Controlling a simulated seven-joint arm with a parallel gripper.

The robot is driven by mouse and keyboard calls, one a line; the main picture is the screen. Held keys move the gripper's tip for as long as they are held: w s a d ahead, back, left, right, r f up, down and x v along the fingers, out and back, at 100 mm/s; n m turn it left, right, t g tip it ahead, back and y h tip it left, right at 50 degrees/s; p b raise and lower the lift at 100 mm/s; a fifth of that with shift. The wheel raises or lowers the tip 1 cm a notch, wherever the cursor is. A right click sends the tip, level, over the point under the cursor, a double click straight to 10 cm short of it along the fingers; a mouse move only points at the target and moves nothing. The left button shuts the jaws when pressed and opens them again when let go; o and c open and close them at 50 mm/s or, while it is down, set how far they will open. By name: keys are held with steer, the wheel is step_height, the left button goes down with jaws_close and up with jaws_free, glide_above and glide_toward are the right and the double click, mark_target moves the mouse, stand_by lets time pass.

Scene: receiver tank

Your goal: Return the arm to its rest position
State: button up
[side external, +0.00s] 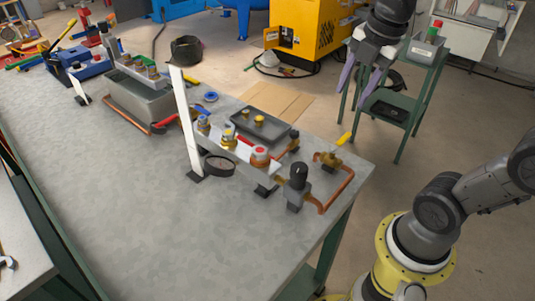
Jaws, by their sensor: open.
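My gripper (364,88) shows in the side external view at the upper right, pointing down with two purple-grey fingers. The fingers stand apart with nothing between them. It is raised beyond the right end of the grey workbench (130,200), in front of a small green cart in the picture. My arm's base stands at the lower right, and the middle part of the arm is out of the frame.
A rack (235,145) with several brass fittings stands on the bench beside a white upright (185,122). Copper pipes (340,188) lie near the bench's right corner. The green cart (408,90) holds a red-and-green item (434,32). The bench's front area is bare.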

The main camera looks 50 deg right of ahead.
steer(key=s+a+f+m+t, duration=0.1)
steer(key=s+a+f+m, duration=0.1)
steer(key=m, duration=0.7)
steer(key=s+a+f+m+t, duration=0.1)
steer(key=s+a+f+m, duration=0.1)
steer(key=s+m, duration=0.3)
steer(key=shift+s+a+f+m+t+y, duration=0.35)
steer(key=shift+a+m, duration=0.25)
steer(key=shift+m, duration=1.3)
